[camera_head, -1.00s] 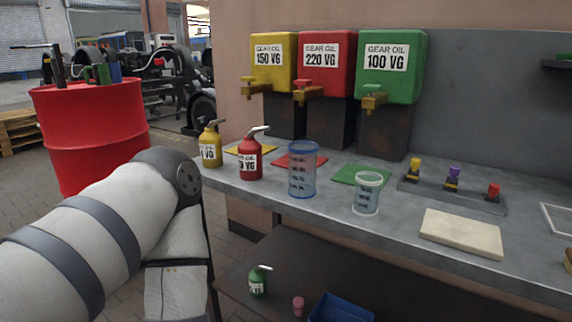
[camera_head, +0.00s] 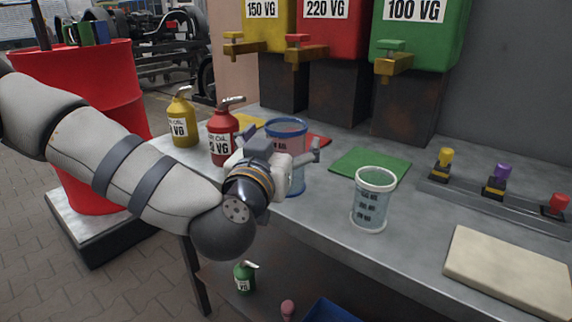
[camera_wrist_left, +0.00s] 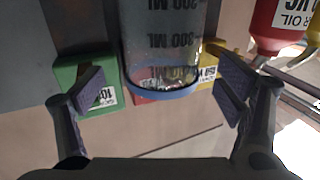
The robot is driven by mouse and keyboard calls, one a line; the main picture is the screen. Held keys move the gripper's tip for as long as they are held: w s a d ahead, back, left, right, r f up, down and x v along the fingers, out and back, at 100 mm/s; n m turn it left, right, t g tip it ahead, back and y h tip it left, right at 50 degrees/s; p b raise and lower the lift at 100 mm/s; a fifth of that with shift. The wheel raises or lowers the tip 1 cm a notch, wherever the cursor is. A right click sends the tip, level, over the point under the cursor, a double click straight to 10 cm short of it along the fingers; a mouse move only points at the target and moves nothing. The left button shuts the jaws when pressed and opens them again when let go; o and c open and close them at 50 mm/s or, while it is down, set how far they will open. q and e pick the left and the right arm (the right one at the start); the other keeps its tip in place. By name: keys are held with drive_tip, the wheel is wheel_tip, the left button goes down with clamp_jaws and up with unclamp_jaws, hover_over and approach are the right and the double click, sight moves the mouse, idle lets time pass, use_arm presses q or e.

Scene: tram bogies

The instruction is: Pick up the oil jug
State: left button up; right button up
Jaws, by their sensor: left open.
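The clear measuring jug with a blue rim (camera_head: 287,127) stands upright near the front of the workbench. My left gripper (camera_head: 281,150) is open in front of it and hides much of its lower body. In the left wrist view, which looks upside down, the jug (camera_wrist_left: 163,45) with its ML marks stands between the two spread fingers of the gripper (camera_wrist_left: 163,88). I cannot tell whether a finger touches it. A smaller clear jug with a pale rim (camera_head: 371,205) stands empty-looking to the right. My right gripper is not in view.
A red oil can (camera_head: 221,143) and a yellow oil can (camera_head: 182,122) stand close left of the jug. Yellow, red and green gear oil dispensers (camera_head: 415,30) stand behind. A green mat (camera_head: 366,165), a button panel (camera_head: 480,205) and a beige board (camera_head: 510,270) lie right.

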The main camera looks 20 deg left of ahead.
sight(291, 125)
use_arm(q)
drive_tip(key=w, duration=0.4)
drive_tip(key=shift+a, duration=0.2)
drive_tip(key=c, duration=1.7)
drive_tip(key=shift+r, duration=0.15)
